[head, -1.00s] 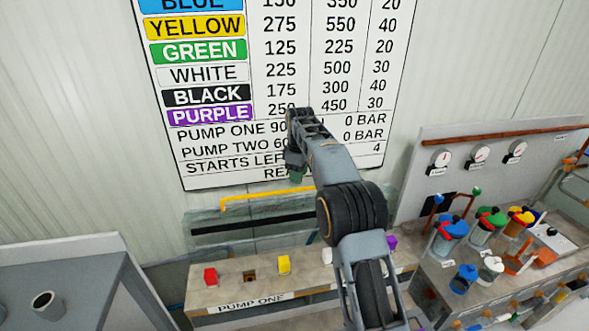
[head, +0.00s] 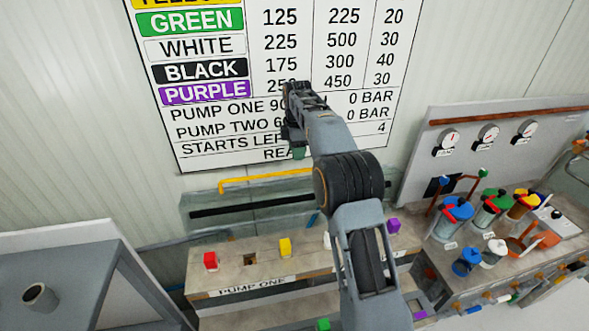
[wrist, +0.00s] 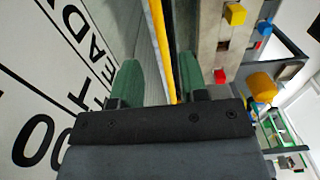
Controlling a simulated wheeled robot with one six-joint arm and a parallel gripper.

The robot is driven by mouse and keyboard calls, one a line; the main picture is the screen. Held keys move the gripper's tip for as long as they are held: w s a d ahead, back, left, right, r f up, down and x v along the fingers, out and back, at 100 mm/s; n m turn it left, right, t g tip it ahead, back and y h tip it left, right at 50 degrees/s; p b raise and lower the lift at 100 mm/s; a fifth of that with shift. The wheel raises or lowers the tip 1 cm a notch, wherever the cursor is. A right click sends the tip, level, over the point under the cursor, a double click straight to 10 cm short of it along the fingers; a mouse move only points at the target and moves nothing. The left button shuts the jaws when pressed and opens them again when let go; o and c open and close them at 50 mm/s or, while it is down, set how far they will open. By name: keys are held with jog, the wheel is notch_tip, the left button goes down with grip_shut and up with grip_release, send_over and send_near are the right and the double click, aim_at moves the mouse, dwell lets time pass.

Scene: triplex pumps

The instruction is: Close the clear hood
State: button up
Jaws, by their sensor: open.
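The clear hood (head: 228,199) stands raised at the back of the PUMP ONE bench, against the wall. A yellow bar (head: 262,182) runs along its top edge, and part of it is hidden behind my arm. My gripper (head: 298,151) is near the right part of this bar, in front of the wall chart. In the wrist view my gripper (wrist: 158,72) is open, with its two green fingers apart. The yellow bar (wrist: 160,45) shows between the fingers in that picture. I cannot tell how far beyond the fingertips it lies, and I see no contact.
The PUMP ONE bench (head: 240,296) carries red (head: 210,261), yellow (head: 285,247) and purple (head: 393,226) blocks. A bench with gauges and colored-lidded canisters (head: 453,218) stands right. A grey table with a cup (head: 40,297) stands left. The wall chart (head: 270,100) is close behind my gripper.

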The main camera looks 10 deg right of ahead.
jog(key=shift+f+p, duration=0.35)
jog(key=shift+f, duration=3.2)
grip_shut()
